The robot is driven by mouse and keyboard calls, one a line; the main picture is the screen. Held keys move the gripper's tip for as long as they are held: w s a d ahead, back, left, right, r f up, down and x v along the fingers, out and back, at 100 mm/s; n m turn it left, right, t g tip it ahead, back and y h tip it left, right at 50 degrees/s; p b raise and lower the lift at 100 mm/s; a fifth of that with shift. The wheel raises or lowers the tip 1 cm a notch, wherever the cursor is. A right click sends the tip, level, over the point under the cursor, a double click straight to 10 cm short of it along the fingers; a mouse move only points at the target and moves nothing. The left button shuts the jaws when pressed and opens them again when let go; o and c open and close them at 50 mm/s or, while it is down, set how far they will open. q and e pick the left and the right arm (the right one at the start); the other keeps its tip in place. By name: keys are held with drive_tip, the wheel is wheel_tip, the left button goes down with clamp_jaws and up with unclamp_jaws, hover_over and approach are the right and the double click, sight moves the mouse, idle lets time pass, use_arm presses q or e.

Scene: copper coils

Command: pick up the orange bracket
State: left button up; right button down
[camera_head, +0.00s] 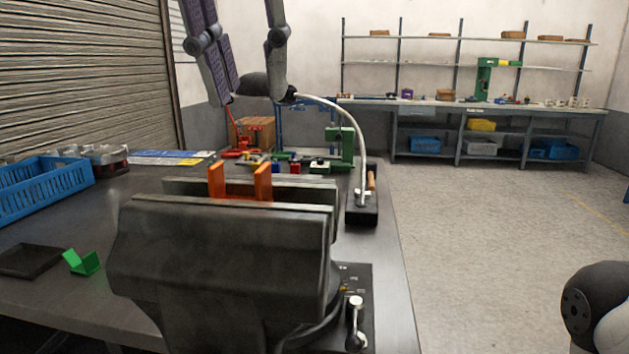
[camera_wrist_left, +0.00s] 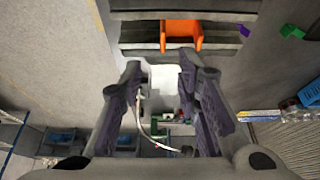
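The orange bracket (camera_head: 240,190) sits upright in the vise (camera_head: 225,250), between its jaws, with two upright arms above them. Its lower part is hidden by the front jaw. In the left wrist view the bracket (camera_wrist_left: 182,36) lies beyond the fingertips, near the top, in the vise jaw gap (camera_wrist_left: 135,37). My left gripper (camera_head: 252,95) hangs from the top of the head view, above the bracket and apart from it. Its two purple-padded fingers are spread and empty; they also show in the left wrist view (camera_wrist_left: 160,75). My right gripper is out of view.
A black lamp head (camera_head: 262,86) on a white gooseneck shows close to my left fingers in the picture. A blue crate (camera_head: 45,185), a green V-shaped block (camera_head: 82,262) and a dark tray (camera_head: 32,261) lie left of the vise. Tools crowd the bench behind.

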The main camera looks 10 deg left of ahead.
sight(262, 167)
use_arm(q)
drive_tip(key=x, duration=1.1)
drive_tip(key=shift+a+f, duration=0.25)
drive_tip(key=shift+f, duration=0.1)
clamp_jaws()
